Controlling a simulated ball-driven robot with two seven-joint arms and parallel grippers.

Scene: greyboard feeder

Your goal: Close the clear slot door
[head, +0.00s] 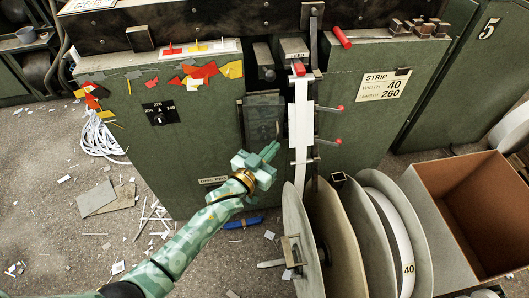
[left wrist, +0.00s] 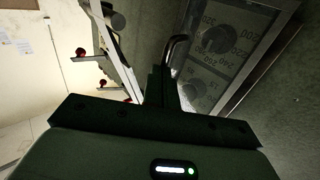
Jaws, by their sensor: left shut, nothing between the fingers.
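The clear slot door (head: 263,112) is a see-through pane in a dark frame on the front of the green machine, left of the white strip. In the left wrist view the pane (left wrist: 228,58) shows dials and numbers behind it. A curved metal handle (left wrist: 178,48) stands near its left edge. I cannot tell how far the door stands from its frame. My left gripper (head: 270,150) is shut and empty, at the pane's lower right. In the left wrist view its dark fingers (left wrist: 161,84) end close to the handle; contact is unclear. My right gripper is not in view.
Two red-tipped levers (head: 338,108) stick out right of the white strip (head: 301,120). Large grey reels (head: 335,240) stand below, beside an open cardboard box (head: 470,215). A black dial (head: 160,114) sits on the left panel. Paper scraps litter the floor.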

